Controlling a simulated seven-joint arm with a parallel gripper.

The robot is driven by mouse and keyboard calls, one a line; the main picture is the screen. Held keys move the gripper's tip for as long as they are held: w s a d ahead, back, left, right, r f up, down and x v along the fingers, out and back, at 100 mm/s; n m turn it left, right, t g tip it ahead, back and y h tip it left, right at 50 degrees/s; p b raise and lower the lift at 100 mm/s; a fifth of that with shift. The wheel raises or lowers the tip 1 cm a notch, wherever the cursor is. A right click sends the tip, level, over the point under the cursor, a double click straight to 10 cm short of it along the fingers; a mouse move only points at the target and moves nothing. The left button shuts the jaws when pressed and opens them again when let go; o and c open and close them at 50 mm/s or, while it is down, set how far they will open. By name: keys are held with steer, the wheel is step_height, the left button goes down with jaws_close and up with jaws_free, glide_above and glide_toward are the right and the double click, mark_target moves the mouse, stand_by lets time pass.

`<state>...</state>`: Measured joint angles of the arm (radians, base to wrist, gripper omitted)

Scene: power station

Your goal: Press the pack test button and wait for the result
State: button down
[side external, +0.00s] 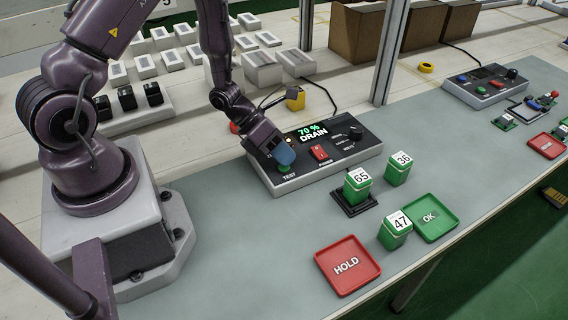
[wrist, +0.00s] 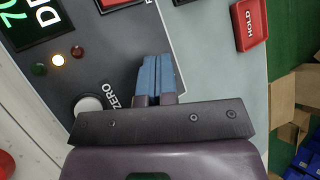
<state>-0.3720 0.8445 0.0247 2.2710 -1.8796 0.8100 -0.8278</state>
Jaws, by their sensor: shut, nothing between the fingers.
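The tester box (side external: 325,170) is dark-topped, and its display (side external: 312,131) reads "70 % DRAIN" in green and white. My gripper (side external: 284,154) is shut and empty, with its blue fingertips pointing down at the green test button (side external: 285,169) above the TEST label. The fingertips look on or just above the button; I cannot tell whether it is pushed in. In the wrist view the blue fingers (wrist: 155,75) hide the button. An amber lamp (wrist: 57,60) is lit between a dark green and a dark red one. Green pack 65 (side external: 357,187) stands in a black cradle (side external: 352,204).
Green packs 36 (side external: 398,168) and 47 (side external: 395,229) stand nearby on the grey mat. A red HOLD tray (side external: 348,267) and a green OK tray (side external: 436,218) lie at the front, both empty. A red switch (side external: 319,153) and a metal post (side external: 388,60) are close to the tester.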

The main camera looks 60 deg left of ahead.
steer(key=shift+r, duration=0.8)
steer(key=shift+r, duration=2.55)
